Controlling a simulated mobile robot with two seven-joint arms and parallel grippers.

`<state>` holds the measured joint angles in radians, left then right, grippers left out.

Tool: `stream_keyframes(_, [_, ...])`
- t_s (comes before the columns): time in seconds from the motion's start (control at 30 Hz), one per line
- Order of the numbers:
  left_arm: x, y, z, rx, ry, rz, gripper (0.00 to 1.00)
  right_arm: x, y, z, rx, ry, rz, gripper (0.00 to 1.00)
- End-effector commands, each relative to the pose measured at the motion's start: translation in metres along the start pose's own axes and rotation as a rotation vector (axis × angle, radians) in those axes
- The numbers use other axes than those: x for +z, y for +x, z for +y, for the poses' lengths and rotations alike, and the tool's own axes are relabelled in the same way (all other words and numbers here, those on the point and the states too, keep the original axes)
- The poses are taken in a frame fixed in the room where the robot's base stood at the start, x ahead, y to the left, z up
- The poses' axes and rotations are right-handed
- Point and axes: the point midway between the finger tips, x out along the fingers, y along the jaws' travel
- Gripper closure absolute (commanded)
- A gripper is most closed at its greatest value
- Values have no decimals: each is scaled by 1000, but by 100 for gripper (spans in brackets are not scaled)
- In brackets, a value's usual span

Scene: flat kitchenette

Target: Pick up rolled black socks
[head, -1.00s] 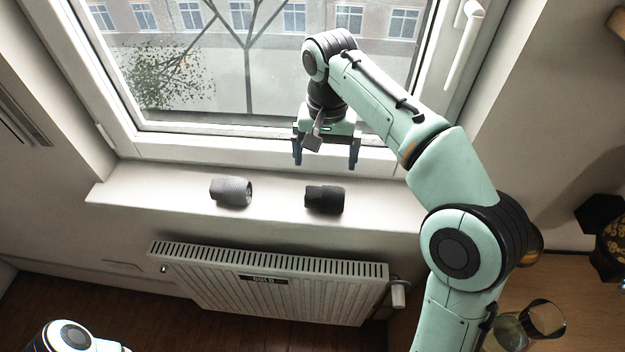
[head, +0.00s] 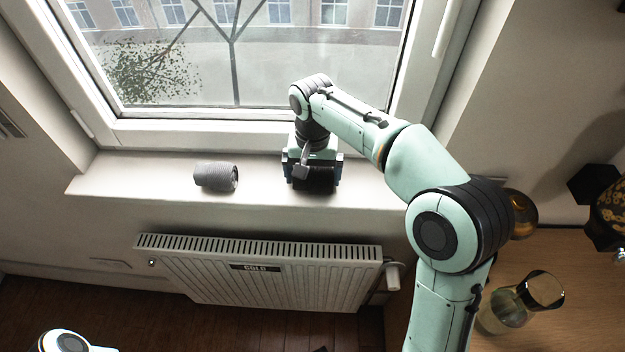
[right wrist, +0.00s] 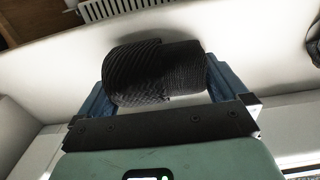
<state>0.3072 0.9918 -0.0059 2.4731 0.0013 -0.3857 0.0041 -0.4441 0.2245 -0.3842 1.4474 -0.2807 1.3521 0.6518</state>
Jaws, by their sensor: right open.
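The rolled black socks (head: 316,178) lie on the white windowsill, partly hidden by my right gripper in the head view. In the right wrist view the ribbed black roll (right wrist: 155,72) lies between the two blue fingers. My right gripper (head: 312,180) is open and lowered around the socks, one finger at each end of the roll. Whether the fingers touch the socks cannot be told. My left gripper is out of view; only a bit of my left arm shows at the bottom left of the head view.
A rolled grey pair of socks (head: 217,177) lies on the windowsill (head: 120,178) to the left. The window is behind, and a white radiator (head: 260,271) hangs below.

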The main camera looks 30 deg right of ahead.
Motion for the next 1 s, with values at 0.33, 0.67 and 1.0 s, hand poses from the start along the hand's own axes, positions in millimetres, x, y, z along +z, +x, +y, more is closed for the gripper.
stream_keyframes(0.33, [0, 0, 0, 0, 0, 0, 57, 0, 2, 0, -1, 1, 1, 26])
stream_keyframes(0.67, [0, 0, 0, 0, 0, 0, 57, 0, 1, 0, -1, 1, 1, 35])
stream_keyframes(1.0, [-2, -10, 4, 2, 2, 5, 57, -1, -36, -1, -4, 1, 4, 35])
